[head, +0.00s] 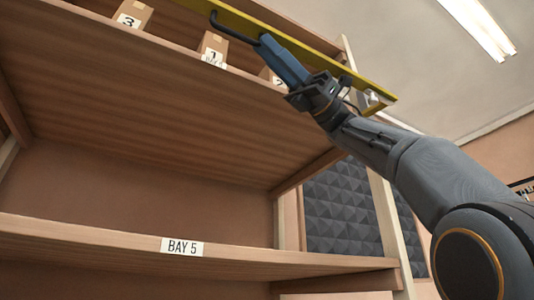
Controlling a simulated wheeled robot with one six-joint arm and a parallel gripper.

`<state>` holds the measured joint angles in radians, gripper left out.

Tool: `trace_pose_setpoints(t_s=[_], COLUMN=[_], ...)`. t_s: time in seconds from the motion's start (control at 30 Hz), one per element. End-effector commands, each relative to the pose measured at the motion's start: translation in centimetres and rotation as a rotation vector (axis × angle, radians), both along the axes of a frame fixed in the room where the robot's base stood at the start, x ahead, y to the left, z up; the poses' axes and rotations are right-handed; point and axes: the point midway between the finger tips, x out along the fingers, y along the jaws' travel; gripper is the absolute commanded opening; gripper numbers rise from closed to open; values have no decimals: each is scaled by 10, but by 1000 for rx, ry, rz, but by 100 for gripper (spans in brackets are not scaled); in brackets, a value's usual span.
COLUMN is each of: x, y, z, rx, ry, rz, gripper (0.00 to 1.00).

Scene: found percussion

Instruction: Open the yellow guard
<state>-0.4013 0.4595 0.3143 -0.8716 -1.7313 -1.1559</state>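The yellow guard (308,52) is a long bar slanting across the front of the upper shelf, from the top edge down to the right. My gripper (306,88) is near the bar's right part and appears shut on the blue handle (283,60) of a tool. A thin dark rod with a hooked end (226,32) extends from the handle to the upper left. The hook overlaps the guard in the picture; I cannot tell whether it touches. The fingertips are partly hidden.
Boxes numbered 3 (133,14), 1 (213,46) and 2 (271,77) stand on the upper shelf (150,90). The lower shelf (90,235) carries a BAY 5 label and looks empty. A wooden upright (388,220) stands at the right, with dark foam panels (340,205) behind.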

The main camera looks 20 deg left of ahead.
Motion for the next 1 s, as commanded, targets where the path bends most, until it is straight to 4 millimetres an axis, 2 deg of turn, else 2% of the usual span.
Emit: trace_pose_setpoints(t_s=[0.3,1.0], x=[23,61], y=[-7,-23], z=[-2,-10], rx=[1,-1], ry=[8,3], rz=[-8,-3], gripper=[17,17])
